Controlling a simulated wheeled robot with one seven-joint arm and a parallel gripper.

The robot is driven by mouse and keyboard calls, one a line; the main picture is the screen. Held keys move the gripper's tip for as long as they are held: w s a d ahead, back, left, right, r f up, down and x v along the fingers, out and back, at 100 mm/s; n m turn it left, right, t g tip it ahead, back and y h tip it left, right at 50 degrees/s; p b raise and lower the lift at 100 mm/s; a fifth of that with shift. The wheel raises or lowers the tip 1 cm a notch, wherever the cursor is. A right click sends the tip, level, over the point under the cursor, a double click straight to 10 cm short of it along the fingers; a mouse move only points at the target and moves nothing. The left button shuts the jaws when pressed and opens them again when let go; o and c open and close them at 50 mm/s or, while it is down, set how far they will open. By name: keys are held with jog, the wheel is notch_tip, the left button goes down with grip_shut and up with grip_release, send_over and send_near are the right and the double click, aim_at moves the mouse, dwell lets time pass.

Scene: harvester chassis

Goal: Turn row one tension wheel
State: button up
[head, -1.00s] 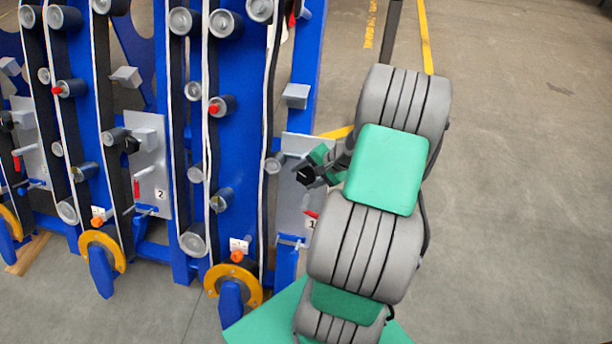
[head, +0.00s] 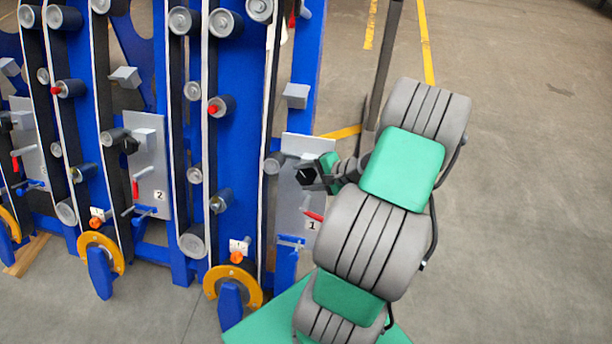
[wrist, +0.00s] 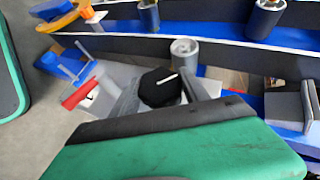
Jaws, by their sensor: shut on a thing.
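The row one tension wheel is a black faceted knob (head: 305,176) on the grey plate marked 1 (head: 294,212), in the head view. In the wrist view the black wheel (wrist: 160,87) shows a white line pointing up and to the right. My gripper (head: 313,173) reaches it from the right, and its grey fingers lie on either side of it. In the wrist view my gripper (wrist: 162,92) is shut on the wheel. The gripper's green body hides the lower part of that view.
A red lever (head: 313,215) and blue handle (head: 291,241) sit below the wheel. Belt rollers (head: 220,106) and a grey block (head: 295,96) stand nearby. Row two's plate (head: 152,180) is further left. Open floor (head: 530,200) lies to the right.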

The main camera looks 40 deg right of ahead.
jog(key=o, duration=1.4)
jog(key=v, duration=0.7)
jog(key=shift+s+d+r, duration=0.15)
jog(key=shift+s+r, duration=0.1)
jog(key=shift+s, duration=0.05)
